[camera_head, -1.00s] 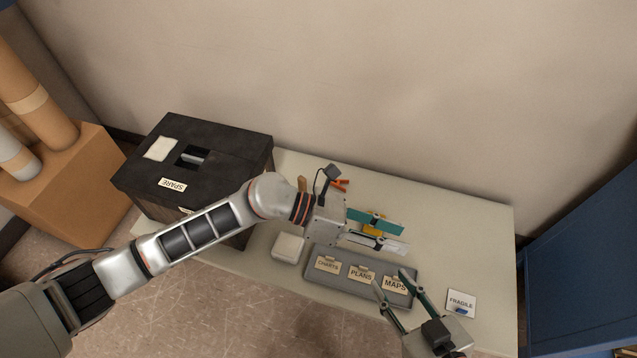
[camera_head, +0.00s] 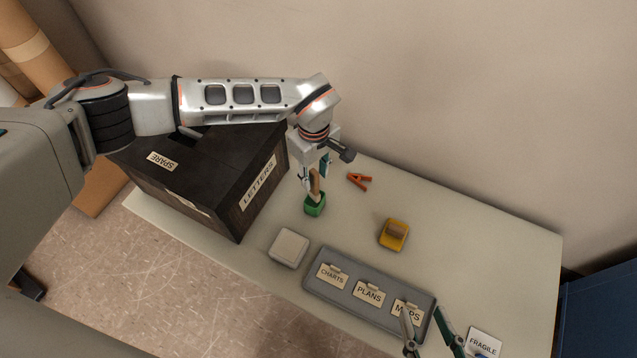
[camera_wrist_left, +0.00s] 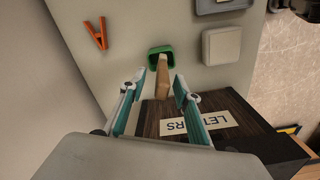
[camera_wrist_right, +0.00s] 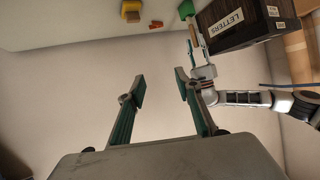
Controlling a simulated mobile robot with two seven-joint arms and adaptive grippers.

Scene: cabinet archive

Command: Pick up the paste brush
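The paste brush shows as a wooden handle (camera_head: 315,184) standing in a small green cup (camera_head: 314,208) beside the dark box; its lower end is hidden in the cup. My left gripper (camera_head: 314,172) is above the cup, pointing down at the handle. In the left wrist view its fingers (camera_wrist_left: 157,92) are open, one on each side of the handle (camera_wrist_left: 162,78), with gaps visible. My right gripper (camera_head: 428,330) is by the grey tray's right end. Its fingers (camera_wrist_right: 160,88) are apart and empty in the right wrist view.
The dark LETTERS box (camera_head: 225,190) stands just left of the cup. An orange clip (camera_head: 359,181), a yellow block-like item (camera_head: 394,235), a white square item (camera_head: 289,248), a grey label tray (camera_head: 320,290) and a FRAGILE card (camera_head: 483,342) lie on the table (camera_head: 480,245).

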